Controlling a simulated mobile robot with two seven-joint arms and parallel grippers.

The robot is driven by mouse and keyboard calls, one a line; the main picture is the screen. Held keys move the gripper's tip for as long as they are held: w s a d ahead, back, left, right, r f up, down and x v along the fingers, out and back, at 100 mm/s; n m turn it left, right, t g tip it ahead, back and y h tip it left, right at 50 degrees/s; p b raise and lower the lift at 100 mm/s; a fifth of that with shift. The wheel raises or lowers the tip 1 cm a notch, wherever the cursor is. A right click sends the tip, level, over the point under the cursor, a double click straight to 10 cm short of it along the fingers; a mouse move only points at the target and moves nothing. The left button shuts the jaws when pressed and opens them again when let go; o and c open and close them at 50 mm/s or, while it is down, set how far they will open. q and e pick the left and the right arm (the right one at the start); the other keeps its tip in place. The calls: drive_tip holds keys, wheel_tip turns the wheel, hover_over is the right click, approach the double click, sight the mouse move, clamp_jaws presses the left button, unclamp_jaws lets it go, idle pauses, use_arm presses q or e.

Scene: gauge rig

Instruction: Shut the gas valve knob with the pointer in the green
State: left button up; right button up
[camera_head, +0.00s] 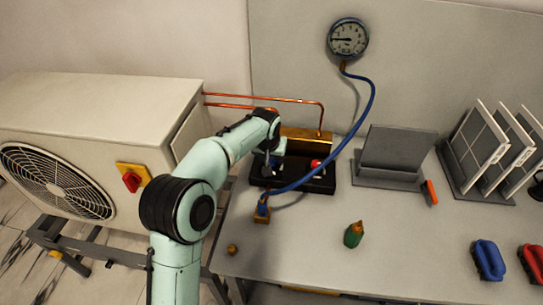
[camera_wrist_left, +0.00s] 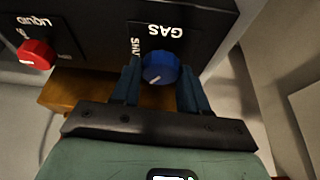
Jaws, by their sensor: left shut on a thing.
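The blue gas valve knob (camera_wrist_left: 161,67) sits on a black block marked GAS, with SHUT lettered at its left in the left wrist view. Its white mark points to the lower left there. My left gripper (camera_wrist_left: 160,88) has one finger on each side of the knob and is shut on it. In the head view my left gripper (camera_head: 270,163) is at the black valve block (camera_head: 318,185), and my wrist hides most of the knob. The round gauge (camera_head: 347,38) hangs on the back panel, its dark pointer pointing left; I cannot make out a green zone.
A red knob marked LIQUID (camera_wrist_left: 36,54) is beside the gas knob. A blue hose (camera_head: 372,105) runs from the gauge past the block to a brass fitting (camera_head: 262,212). A green-and-orange bottle-like item (camera_head: 353,234) and a grey stand (camera_head: 395,155) are on the table (camera_head: 300,245).

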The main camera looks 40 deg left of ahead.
use_arm(q)
drive_tip(key=m+p, duration=0.1)
drive_tip(key=m+h+p, duration=0.1)
drive_tip(key=m, duration=0.1)
drive_tip(key=shift+a+r+m, duration=0.1)
drive_tip(key=shift+a+m, duration=0.05)
drive_tip(key=shift+m, duration=0.15)
drive_tip(key=m+h+p, duration=0.2)
drive_tip(key=m, duration=0.2)
drive_tip(key=shift+a, duration=0.1)
drive_tip(key=shift+m+h+p, duration=0.8)
drive_tip(key=shift+m+p, duration=0.25)
drive_tip(key=shift+m, duration=1.05)
drive_tip(key=o, duration=1.1)
drive_tip(key=shift+c, duration=0.2)
drive_tip(key=shift+g, duration=0.3)
drive_tip(key=p+v, duration=0.1)
drive_tip(key=v, duration=1.2)
drive_tip(key=shift+r, duration=0.1)
